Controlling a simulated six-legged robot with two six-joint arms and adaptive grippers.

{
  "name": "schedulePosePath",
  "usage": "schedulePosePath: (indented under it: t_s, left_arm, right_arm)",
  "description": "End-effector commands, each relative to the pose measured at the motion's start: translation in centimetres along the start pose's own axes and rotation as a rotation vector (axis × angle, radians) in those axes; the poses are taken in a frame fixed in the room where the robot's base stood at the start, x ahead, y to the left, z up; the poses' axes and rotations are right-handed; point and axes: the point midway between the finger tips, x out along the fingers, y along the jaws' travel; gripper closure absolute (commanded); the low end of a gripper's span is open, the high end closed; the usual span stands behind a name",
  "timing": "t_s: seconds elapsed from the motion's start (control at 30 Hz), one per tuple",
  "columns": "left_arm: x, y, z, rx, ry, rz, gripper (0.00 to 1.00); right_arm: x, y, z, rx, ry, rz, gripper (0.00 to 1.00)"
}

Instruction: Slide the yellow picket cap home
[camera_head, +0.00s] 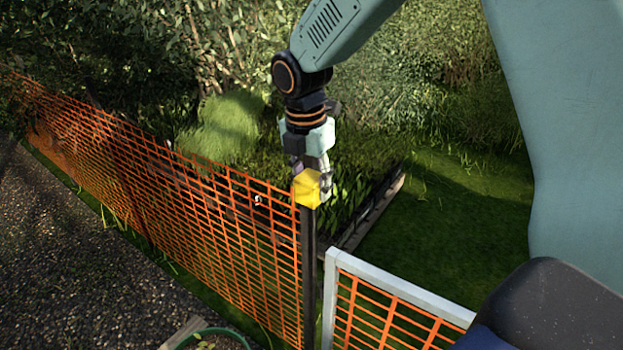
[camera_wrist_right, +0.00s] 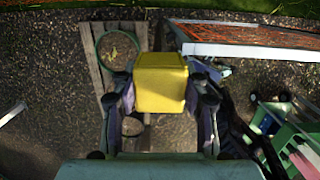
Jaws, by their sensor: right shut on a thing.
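The yellow picket cap (camera_head: 308,188) is a small block at the top of a dark picket (camera_head: 308,270) where the orange mesh fence ends. My right gripper (camera_head: 312,172) is above it with its fingers down around the cap. In the right wrist view the cap (camera_wrist_right: 161,82) sits between the two fingers of the right gripper (camera_wrist_right: 160,100), which are shut on it. The cap is in line with the picket top in the head view. The cap hides the picket's top end, so I cannot tell how far it is seated. My left gripper is not in view.
Orange mesh fence (camera_head: 190,190) runs off to the left. A white-framed mesh panel (camera_head: 400,290) stands right of the picket. A green round rim (camera_head: 212,335) shows low in front. Grass lies behind the panel, a gravel path at left. A green cart-like thing (camera_wrist_right: 290,135) is at the wrist view's right.

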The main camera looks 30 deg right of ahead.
Motion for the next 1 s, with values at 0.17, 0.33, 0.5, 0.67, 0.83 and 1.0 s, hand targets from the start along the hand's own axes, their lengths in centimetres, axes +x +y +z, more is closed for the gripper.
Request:
schedulePosePath:
  t_s: [0.17, 0.33, 0.5, 0.67, 0.83, 1.0]
  left_arm:
    - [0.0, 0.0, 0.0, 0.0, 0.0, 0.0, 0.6]
    - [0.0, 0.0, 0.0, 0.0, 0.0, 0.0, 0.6]
    - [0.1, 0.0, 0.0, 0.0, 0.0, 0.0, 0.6]
    - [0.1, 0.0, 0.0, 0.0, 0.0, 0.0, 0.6]
    - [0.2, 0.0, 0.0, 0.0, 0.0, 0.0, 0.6]
    - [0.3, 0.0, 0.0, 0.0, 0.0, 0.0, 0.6]
  right_arm:
    - [0.0, 0.0, 0.0, 0.0, 0.0, 0.0, 0.72]
    - [0.2, 0.0, 0.0, 0.0, 0.0, 0.0, 0.72]
    - [0.8, 0.0, -0.1, -0.001, 0.0, 0.0, 0.72]
    - [1.4, 0.0, -0.2, -0.001, 0.0, -0.001, 0.72]
    - [1.9, 0.0, -0.2, -0.001, 0.0, -0.001, 0.72]
    - [2.5, 0.0, -0.3, 0.0, 0.0, -0.001, 0.72]
